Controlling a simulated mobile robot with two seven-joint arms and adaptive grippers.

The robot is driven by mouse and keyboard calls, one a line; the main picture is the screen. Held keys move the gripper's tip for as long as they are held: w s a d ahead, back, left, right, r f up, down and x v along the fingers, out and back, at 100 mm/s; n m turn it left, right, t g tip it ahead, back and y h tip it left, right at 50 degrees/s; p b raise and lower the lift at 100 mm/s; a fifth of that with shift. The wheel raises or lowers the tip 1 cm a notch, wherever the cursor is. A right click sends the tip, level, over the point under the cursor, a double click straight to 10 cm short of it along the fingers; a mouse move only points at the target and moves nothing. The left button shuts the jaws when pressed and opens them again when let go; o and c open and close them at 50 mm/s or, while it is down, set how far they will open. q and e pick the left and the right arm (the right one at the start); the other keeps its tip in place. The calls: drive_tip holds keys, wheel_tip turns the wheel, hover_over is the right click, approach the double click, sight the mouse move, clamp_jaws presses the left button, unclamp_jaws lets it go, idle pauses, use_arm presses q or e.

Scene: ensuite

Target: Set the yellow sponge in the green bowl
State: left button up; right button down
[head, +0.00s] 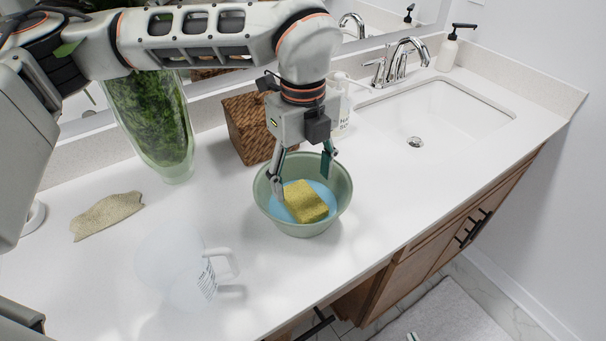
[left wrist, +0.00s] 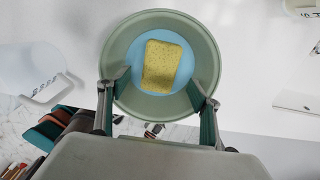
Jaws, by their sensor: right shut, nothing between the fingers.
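The yellow sponge (head: 305,202) lies inside the green bowl (head: 338,206), on its light blue inner bottom. The left wrist view also shows the sponge (left wrist: 161,66) within the bowl (left wrist: 120,45). My left gripper (head: 303,186) is above the bowl, pointing down, with its fingers spread. In the left wrist view my left gripper (left wrist: 158,80) has one finger on each side of the sponge, with gaps between. It holds nothing. Only the small tips of my right gripper (head: 412,337) show at the bottom edge of the head view, away from the bowl and shut.
A clear measuring jug (head: 190,270) stands left of the bowl. A tan cloth (head: 106,214) lies farther left. Behind are a glass vase (head: 152,125), a woven box (head: 246,128) and a white pump bottle (head: 341,110). The sink (head: 435,115) is at right. The counter's front edge runs diagonally.

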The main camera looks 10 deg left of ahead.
sight(303, 198)
use_arm(q)
drive_tip(key=shift+r, duration=0.1)
idle(0.5)
wheel_tip(303, 198, up, 7)
drive_tip(key=p, duration=0.3)
drive_tip(key=shift+p, duration=0.35)
